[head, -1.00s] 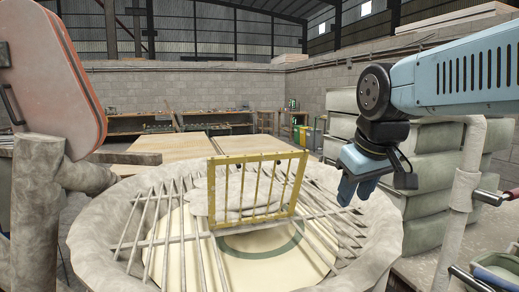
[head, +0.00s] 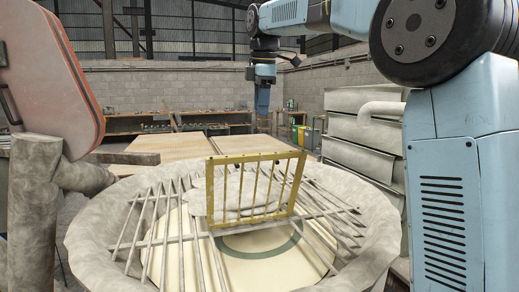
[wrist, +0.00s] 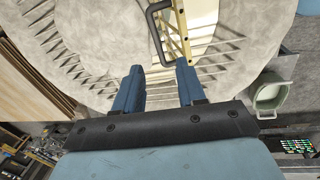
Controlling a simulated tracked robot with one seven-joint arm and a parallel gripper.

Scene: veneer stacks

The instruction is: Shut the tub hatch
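The tub (head: 90,245) is a large round grey basin with a grate of pale bars over its mouth. Its yellow barred hatch (head: 211,193) stands up steeply from the grate, open. In the wrist view the hatch (wrist: 183,28) is seen nearly edge-on, with a dark U-shaped handle (wrist: 157,38) beside it. My gripper (head: 262,108) is above the hatch's top edge in the head view, pointing down. In the wrist view my gripper (wrist: 158,66) is open, its two blue fingers apart with nothing between them. The handle shows just past the fingertips; I cannot tell the remaining distance.
An orange case (head: 55,80) stands at the left above thick grey pipes (head: 35,200). Stacked grey slabs (head: 355,140) are at the right. Flat veneer stacks (head: 165,147) lie behind the tub. A pale green container (wrist: 270,95) is right of my gripper in the wrist view.

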